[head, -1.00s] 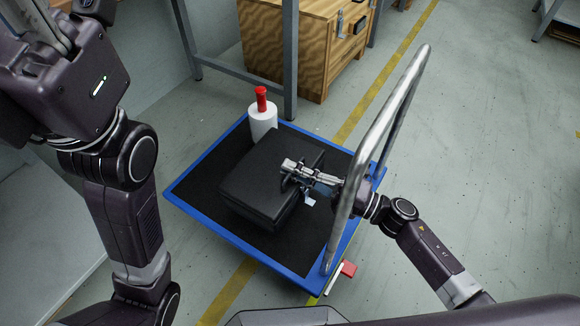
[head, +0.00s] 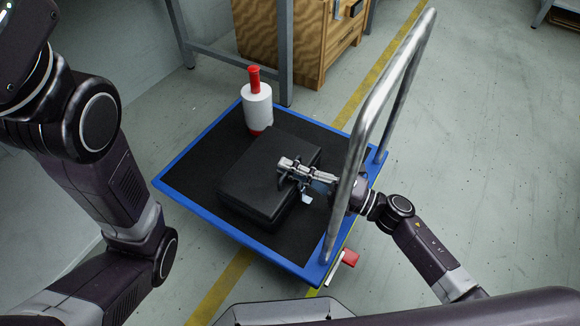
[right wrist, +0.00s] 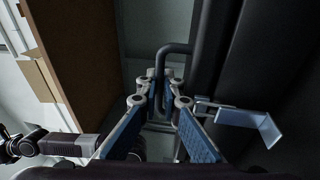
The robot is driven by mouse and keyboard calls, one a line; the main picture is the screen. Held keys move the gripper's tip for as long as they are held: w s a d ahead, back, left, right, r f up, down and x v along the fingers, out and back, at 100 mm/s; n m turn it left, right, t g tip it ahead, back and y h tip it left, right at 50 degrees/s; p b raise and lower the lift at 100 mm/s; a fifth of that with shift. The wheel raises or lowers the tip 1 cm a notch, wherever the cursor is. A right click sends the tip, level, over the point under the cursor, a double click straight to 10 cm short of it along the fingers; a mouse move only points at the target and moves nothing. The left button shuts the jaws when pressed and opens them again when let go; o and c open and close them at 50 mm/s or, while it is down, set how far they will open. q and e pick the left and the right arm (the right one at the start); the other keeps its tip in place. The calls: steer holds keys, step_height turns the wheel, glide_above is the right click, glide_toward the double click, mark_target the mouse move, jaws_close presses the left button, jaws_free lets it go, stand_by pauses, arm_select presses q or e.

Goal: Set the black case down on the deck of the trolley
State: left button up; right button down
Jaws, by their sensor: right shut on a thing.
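The black case (head: 262,182) lies flat over the dark deck of the blue-rimmed trolley (head: 185,215). I cannot tell whether its underside touches the deck. My right gripper (head: 290,168) reaches in past the trolley's handle and is shut on the case's carrying handle. In the right wrist view the dark handle (right wrist: 173,50) runs down between the blue-padded fingers (right wrist: 160,100), and the case's dark side (right wrist: 265,60) fills the right. A metal latch (right wrist: 245,120) sticks out there. My left arm shows at the left of the head view, but its gripper is out of frame.
A white bottle with a red top (head: 257,106) stands on the deck's far corner, close to the case. The trolley's metal push handle (head: 368,130) rises beside my right arm. A wooden cabinet (head: 300,35) stands behind. The floor at the right is clear.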

steer(key=shift+f+b, duration=0.3)
stand_by(1.1)
steer(key=c, duration=2)
jaws_free()
steer(key=shift+c, duration=0.2)
steer(key=shift+f, duration=0.15)
steer(key=shift+s+d+f, duration=0.1)
steer(key=shift+f, duration=0.25)
steer(key=r+v, duration=0.1)
steer(key=v, duration=1)
steer(key=shift+s+d, duration=0.15)
steer(key=shift+d, duration=0.2)
